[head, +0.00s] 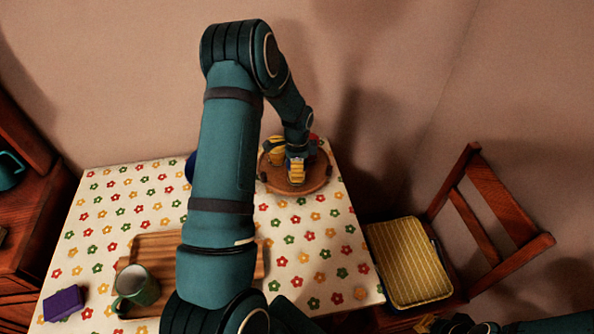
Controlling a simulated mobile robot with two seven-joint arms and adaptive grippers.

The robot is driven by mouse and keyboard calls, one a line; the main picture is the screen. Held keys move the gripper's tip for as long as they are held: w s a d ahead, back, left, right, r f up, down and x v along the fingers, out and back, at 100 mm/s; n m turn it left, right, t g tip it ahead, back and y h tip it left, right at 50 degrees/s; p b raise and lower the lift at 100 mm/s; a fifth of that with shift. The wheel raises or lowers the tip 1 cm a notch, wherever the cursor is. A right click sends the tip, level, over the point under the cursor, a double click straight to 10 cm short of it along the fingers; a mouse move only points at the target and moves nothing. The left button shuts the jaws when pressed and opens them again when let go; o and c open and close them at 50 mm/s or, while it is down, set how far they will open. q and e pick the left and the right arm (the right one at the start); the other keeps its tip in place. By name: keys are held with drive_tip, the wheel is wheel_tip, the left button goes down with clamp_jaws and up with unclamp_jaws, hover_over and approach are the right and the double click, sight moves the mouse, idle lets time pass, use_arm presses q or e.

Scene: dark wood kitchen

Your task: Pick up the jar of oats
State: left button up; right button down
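A round wooden tray (322,178) stands at the far right of the table with several small yellow, red and blue things on it. I cannot pick out the jar of oats among them for certain. My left arm crosses the middle of the view and bends down to the tray. Its gripper (296,153) is among the things there, and its fingers are too small and covered to read. My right gripper (440,323) is low at the bottom right edge, partly cut off, beside the chair and away from the tray.
The table has a flowered cloth (105,213). A wooden board (160,250) with a green mug (136,288) lies at the front left, near a purple block (63,303). A chair with a yellow cushion (408,262) stands at the right. My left arm hides the table's middle.

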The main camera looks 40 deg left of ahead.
use_arm(q)
drive_tip(key=c, duration=1.1)
drive_tip(key=shift+r, duration=0.15)
drive_tip(key=shift+c, duration=0.3)
